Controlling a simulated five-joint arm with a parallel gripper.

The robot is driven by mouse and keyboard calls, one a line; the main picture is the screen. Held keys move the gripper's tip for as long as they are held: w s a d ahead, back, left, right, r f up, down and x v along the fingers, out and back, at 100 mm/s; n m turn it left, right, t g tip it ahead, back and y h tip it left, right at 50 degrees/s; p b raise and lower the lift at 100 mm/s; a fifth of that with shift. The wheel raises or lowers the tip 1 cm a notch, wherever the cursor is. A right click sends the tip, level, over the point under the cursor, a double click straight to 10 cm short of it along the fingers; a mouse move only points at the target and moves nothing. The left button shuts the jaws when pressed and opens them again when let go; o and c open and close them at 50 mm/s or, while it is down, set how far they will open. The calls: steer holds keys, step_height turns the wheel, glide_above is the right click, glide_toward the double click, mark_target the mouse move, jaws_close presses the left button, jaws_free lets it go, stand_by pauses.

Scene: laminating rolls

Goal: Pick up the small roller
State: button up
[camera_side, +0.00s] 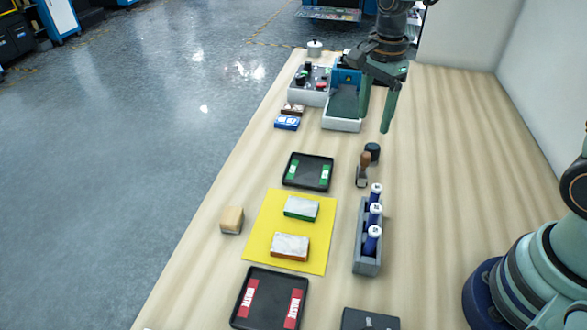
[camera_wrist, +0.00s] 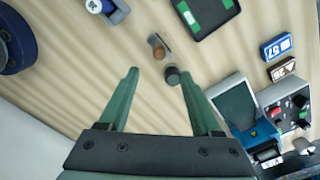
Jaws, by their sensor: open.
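In the wrist view the small roller (camera_wrist: 157,46) shows just beyond my fingertips, near the middle. My gripper (camera_side: 375,125) is open and empty, above the table and farther back than the roller. In the wrist view my gripper (camera_wrist: 159,72) has its two green fingers spread wide, with nothing between them.
A black tray (camera_side: 291,178) lies to the left. A blue-and-white machine (camera_side: 341,124) stands behind. The table right of the roller is clear.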

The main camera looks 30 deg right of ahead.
mark_target(367, 154)
step_height(367, 154, down, 12)
steer(key=shift+r, duration=0.15)
jaws_close()
stand_by(0.5)
